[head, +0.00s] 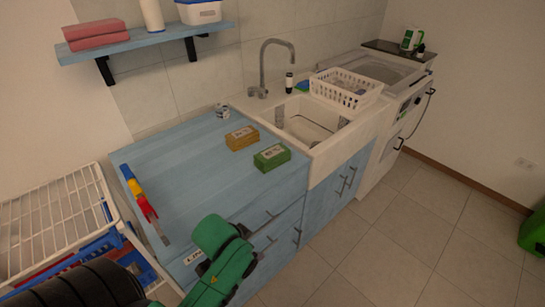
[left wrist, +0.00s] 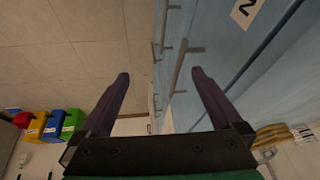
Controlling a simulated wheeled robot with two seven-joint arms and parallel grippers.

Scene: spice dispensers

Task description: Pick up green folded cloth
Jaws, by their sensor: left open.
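The green folded cloth (head: 271,157) is a small block-shaped bundle with a pale label. It lies on the blue countertop near its front edge, beside the sink, in the head view. I cannot make it out in the left wrist view. My left arm comes in from the bottom of the head view, in front of the counter and apart from the cloth; its fingers do not show clearly there. In the left wrist view my left gripper (left wrist: 160,74) is open, with nothing between its fingers, facing the blue cabinet fronts. My right gripper is not in view.
A yellow-brown folded cloth (head: 242,138) lies just behind the green one; a yellow stack (left wrist: 270,135) shows in the wrist view. The white sink (head: 314,172) is to the right. A red-blue-yellow tool (head: 139,194) and wire rack (head: 55,225) are at left. Cabinet handles (head: 263,246) protrude.

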